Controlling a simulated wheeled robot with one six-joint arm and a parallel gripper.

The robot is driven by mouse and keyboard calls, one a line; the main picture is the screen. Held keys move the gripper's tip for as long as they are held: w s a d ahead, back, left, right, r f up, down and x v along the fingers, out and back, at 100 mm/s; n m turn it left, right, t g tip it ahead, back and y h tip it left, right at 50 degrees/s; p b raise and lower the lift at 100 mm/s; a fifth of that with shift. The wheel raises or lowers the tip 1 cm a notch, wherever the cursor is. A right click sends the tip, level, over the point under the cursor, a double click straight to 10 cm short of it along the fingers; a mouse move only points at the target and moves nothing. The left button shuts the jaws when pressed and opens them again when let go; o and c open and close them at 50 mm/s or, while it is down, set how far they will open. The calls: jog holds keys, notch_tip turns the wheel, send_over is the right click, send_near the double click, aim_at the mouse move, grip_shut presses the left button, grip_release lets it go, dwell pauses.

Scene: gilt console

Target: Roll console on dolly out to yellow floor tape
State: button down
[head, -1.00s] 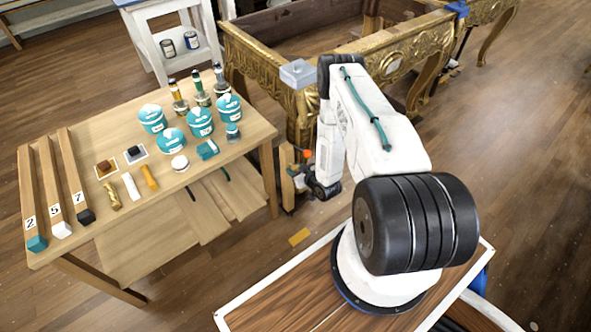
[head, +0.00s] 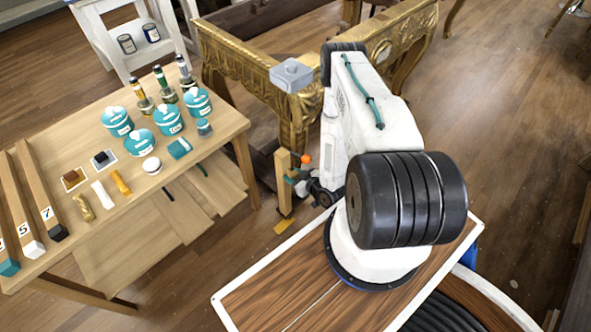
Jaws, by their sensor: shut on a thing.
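The gilt console (head: 232,50) has carved gold aprons and an open, dark top frame, and stands at the top centre of the head view. Its near corner leg (head: 293,128) is behind a pale wooden upright (head: 284,178), which looks like the dolly's handle. The rest of the dolly is mostly hidden. My gripper (head: 293,181) is low beside my arm and shut on the upright; its fingertips are small and partly hidden.
Open wood floor (head: 500,110) lies to the right.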

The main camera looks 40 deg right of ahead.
jog(key=c, duration=0.9)
grip_release()
jog(key=shift+v, duration=3.85)
